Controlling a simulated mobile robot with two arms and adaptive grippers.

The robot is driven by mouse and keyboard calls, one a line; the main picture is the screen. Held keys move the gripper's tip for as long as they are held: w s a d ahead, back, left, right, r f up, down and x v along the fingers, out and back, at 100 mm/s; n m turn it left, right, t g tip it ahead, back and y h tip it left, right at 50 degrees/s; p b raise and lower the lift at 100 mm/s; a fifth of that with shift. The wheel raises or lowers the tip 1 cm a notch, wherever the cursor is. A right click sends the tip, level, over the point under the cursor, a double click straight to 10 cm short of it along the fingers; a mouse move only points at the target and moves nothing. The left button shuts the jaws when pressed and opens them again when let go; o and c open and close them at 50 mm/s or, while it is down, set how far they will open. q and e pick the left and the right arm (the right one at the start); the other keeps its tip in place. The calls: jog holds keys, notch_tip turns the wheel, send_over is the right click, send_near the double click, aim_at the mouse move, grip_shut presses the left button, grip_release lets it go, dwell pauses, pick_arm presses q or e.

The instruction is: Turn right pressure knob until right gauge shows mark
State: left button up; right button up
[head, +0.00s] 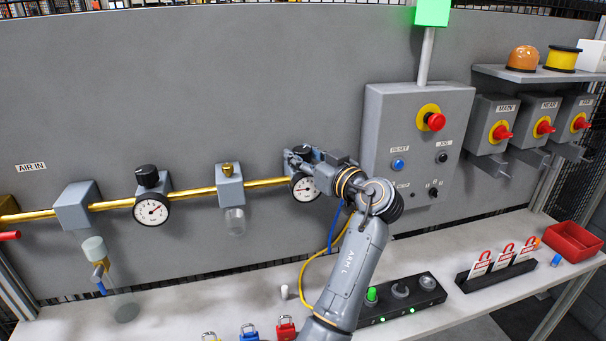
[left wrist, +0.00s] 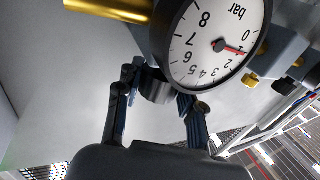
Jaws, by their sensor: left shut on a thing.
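The right gauge (head: 304,187) is a white round dial on the brass pipe in the head view, partly behind my gripper. In the left wrist view the right gauge (left wrist: 214,45) appears upside down, with its red needle between 1 and 2 bar. I cannot make out a separate mark on its face. The right pressure knob (left wrist: 156,86) is a dark cylinder beside this gauge. My left gripper (head: 301,157) is shut on this knob, a finger on either side. The knob is mostly hidden by the gripper in the head view. My right gripper is not in view.
The left gauge (head: 151,210) with its black knob (head: 147,175) sits further left on the brass pipe (head: 112,204). A grey control box (head: 418,110) with a red emergency button stands right of my arm. Padlocks and a button panel (head: 402,300) are on the bench below.

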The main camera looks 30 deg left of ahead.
pick_arm(q)
jog(key=n+g+b, duration=0.1)
jog(key=b, duration=0.1)
jog(key=n+g+b, duration=0.1)
jog(key=g, duration=0.1)
jog(key=n+g+y+b, duration=0.1)
jog(key=g+b, duration=0.1)
jog(key=shift+w+f+b, duration=0.1)
jog(key=shift+f+b, duration=0.15)
jog(key=shift+b, duration=0.05)
jog(key=n+g, duration=0.1)
jog(key=g+b, duration=0.1)
jog(key=n+g, duration=0.1)
jog(key=shift+r+n+g, duration=0.25)
jog(key=shift+n+g, duration=0.05)
jog(key=shift+g, duration=0.1)
jog(key=shift+n+g+h+b, duration=0.4)
jog(key=shift+n+g, duration=0.5)
jog(key=shift+g, duration=0.4)
jog(key=shift+n+g, duration=0.4)
jog(key=shift+g, duration=0.2)
jog(key=o, duration=1.2)
jog(key=shift+a+f, duration=0.1)
jog(key=shift+a, duration=0.05)
